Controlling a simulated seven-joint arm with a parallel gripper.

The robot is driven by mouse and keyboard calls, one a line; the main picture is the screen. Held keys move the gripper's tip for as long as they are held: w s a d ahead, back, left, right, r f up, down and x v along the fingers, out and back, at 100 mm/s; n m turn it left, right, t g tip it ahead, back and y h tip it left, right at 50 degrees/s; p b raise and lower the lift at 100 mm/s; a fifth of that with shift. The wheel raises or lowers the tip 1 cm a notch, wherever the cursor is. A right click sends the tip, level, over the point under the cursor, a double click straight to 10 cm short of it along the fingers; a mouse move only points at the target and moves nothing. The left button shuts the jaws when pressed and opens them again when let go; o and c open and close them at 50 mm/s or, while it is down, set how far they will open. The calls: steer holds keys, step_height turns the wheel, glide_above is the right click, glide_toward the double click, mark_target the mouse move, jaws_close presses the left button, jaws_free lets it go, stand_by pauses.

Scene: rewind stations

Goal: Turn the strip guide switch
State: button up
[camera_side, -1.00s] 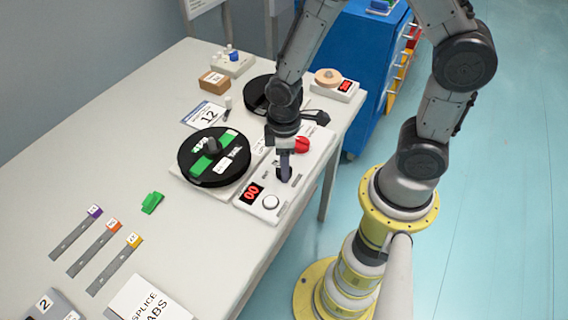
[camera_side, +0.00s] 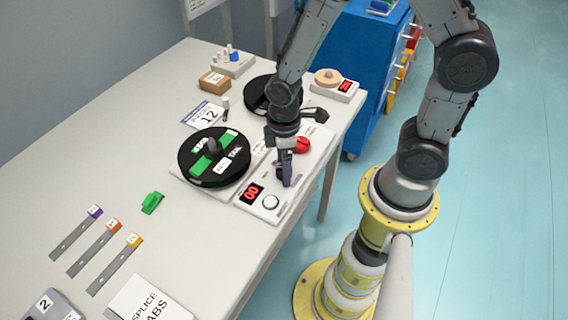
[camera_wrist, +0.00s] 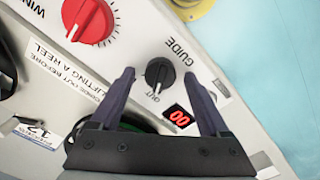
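The strip guide switch is a small black knob (camera_wrist: 159,72) with a white pointer line, labelled GUIDE and OUT, on a pale panel. In the wrist view its pointer is towards the word OUT. My gripper (camera_wrist: 159,75) is open, with one dark finger on each side of the knob and a visible gap to each. In the side view my gripper (camera_side: 286,182) points down at the panel (camera_side: 254,209) and hides the knob. I cannot tell how far the fingertips are above the panel.
A red knob (camera_wrist: 88,20) labelled WIND sits near the switch.

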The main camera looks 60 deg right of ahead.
step_height(320, 180, up, 14)
stand_by(0.7)
steer(key=shift+f, duration=0.1)
steer(key=s+d+r+m+t, duration=0.4)
steer(key=s+r+m+t, duration=0.1)
steer(key=s+r+m, duration=0.3)
steer(key=shift+s+r+t, duration=0.3)
steer(key=shift+s+r, duration=0.45)
steer(key=shift+s, duration=0.2)
